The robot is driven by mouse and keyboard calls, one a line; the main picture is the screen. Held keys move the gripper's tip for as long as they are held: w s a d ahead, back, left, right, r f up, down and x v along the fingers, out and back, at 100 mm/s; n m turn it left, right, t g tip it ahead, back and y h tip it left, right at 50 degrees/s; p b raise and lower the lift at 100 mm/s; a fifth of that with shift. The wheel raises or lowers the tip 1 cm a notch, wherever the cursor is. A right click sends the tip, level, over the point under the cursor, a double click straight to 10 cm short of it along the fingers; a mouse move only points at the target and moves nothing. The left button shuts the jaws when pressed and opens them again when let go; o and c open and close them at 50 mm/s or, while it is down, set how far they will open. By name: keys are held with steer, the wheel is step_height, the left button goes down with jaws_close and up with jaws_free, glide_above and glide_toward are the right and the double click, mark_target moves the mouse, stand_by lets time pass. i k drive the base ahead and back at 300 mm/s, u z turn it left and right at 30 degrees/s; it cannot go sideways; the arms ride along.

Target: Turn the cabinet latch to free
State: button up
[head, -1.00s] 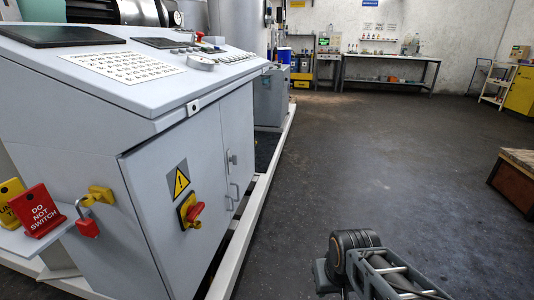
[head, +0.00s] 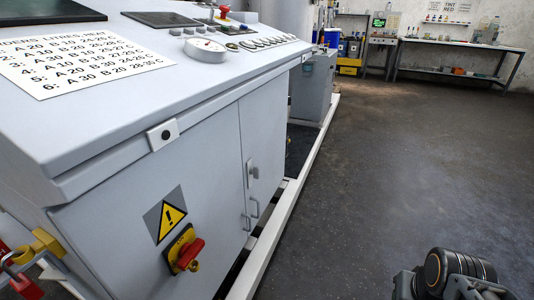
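The grey cabinet (head: 215,140) stands at the left with both its front doors shut. A small latch (head: 252,171) sits on the right door, close to the seam between the doors. It is too small to tell its exact turn. A red and yellow rotary switch (head: 184,252) is on the left door under a yellow warning sign (head: 171,217). Only part of my arm shows at the bottom right, well apart from the cabinet. My gripper's fingers are out of view.
A sloped control panel with a gauge (head: 205,48) and buttons tops the cabinet. A yellow hasp (head: 42,243) with a red lock is at the lower left. A white floor rail (head: 285,208) runs along the cabinet. The dark floor (head: 390,180) to the right is clear.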

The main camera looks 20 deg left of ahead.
mark_target(255, 171)
steer(key=i, duration=0.9)
steer(key=u, duration=2.15)
